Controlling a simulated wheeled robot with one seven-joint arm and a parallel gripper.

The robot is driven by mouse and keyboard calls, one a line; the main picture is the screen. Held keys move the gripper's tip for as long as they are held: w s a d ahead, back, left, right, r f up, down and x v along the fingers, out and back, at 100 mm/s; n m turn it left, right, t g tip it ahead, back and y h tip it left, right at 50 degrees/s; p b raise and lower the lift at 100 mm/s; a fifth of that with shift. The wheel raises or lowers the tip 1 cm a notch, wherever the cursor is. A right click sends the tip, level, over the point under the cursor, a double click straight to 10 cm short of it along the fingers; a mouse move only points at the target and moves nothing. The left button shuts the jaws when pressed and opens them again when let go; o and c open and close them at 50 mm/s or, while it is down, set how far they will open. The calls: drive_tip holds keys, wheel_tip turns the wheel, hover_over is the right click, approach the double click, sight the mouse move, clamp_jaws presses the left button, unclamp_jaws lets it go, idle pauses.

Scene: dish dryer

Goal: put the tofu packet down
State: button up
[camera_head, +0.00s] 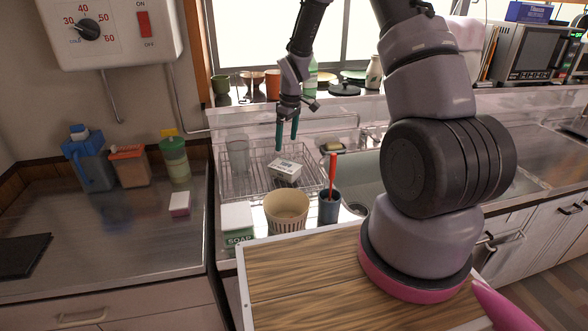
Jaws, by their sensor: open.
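A small white packet with dark print (285,170), which looks like the tofu packet, sits in the wire dish rack (312,180) beside the sink. My gripper (287,134) is above the packet, with its two teal fingers pointing down. The fingers are apart and nothing is between them. The fingertips look a little above the packet; I cannot tell the exact gap. Part of the rack is hidden behind the packet and the beige ribbed cup.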

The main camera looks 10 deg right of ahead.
hover_over(285, 165)
wheel_tip(285, 165, down, 6)
drive_tip(key=shift+d+r, duration=0.1)
drive_tip(key=shift+d, duration=0.05)
drive_tip(key=shift+f, duration=2.8)
